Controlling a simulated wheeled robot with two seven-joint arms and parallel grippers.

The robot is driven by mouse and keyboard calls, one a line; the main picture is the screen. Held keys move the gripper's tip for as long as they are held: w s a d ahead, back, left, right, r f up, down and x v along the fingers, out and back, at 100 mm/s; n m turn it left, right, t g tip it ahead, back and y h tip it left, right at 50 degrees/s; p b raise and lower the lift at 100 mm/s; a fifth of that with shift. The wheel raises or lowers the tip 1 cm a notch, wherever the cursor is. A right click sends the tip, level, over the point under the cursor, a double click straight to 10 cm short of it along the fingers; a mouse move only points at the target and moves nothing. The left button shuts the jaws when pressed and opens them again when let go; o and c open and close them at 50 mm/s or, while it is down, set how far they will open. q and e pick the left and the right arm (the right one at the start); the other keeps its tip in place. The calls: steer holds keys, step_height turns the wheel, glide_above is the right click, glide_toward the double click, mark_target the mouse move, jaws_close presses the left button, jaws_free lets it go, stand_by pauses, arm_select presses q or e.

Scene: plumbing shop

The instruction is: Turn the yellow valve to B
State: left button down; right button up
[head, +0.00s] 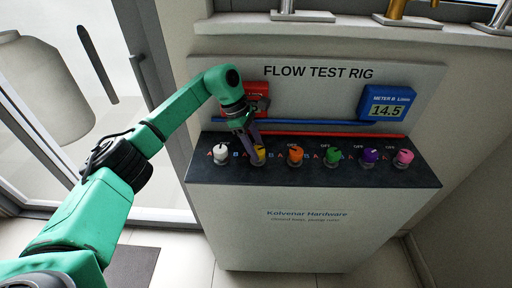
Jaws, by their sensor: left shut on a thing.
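The yellow valve (260,155) is a knob on the dark top of the flow test rig, second from the left in a row of coloured knobs. My left gripper (257,147) reaches down to it from above and behind and is shut on it. The fingers cover part of the knob and its pointer, so its exact setting cannot be told. A letter B shows near its left and letters lie between the knobs. My right gripper is not in view.
The blue meter B (387,104) reads 14.5. A red meter (257,97) is partly hidden by my left arm. Red and blue pipes run behind.

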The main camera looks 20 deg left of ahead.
arm_select(q)
steer(key=shift+r, duration=0.1)
steer(key=shift+c, duration=1.4)
jaws_free()
steer(key=b+v, duration=0.1)
steer(key=v, duration=1.3)
steer(key=shift+a+r, duration=0.2)
steer(key=shift+f, duration=0.1)
